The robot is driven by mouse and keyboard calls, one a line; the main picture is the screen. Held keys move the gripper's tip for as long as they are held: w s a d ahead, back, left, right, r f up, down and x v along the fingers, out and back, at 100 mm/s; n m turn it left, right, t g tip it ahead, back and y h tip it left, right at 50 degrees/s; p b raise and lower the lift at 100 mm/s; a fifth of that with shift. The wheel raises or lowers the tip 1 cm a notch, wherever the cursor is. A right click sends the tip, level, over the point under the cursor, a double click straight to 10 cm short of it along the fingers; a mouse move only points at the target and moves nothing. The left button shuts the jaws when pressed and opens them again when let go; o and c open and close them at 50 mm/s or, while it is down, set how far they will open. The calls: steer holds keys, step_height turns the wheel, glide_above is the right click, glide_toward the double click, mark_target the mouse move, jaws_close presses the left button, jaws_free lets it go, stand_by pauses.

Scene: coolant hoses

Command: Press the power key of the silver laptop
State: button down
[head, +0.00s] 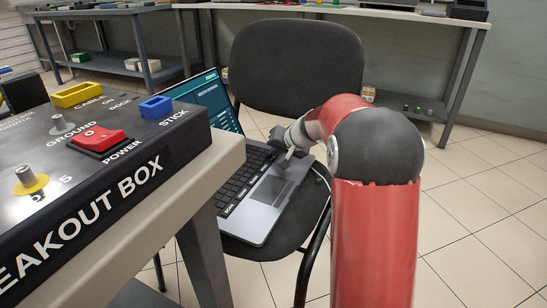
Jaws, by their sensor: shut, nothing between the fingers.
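The silver laptop (263,213) lies open on the seat of a black chair, its lit teal screen (210,98) facing its keyboard (246,178). The breakout box hides part of its left side. My gripper (291,158) is shut and empty, over the laptop's right side near the upper end of the palm rest and keyboard edge. I cannot tell whether its tip touches the laptop. The power key cannot be made out; it may be hidden by my gripper or too small to see.
A black breakout box (150,190) with a red power switch (98,138) stands on a bench (225,160) at the left, close to the laptop. The chair back (297,62) rises behind the laptop. Shelved benches line the wall. Tiled floor (480,210) is clear at the right.

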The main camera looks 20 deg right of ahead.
steer(key=shift+r, duration=0.1)
steer(key=shift+r+p, duration=0.35)
steer(key=shift+r, duration=0.3)
steer(key=shift+r+p, duration=1.7)
steer(key=shift+r, duration=0.8)
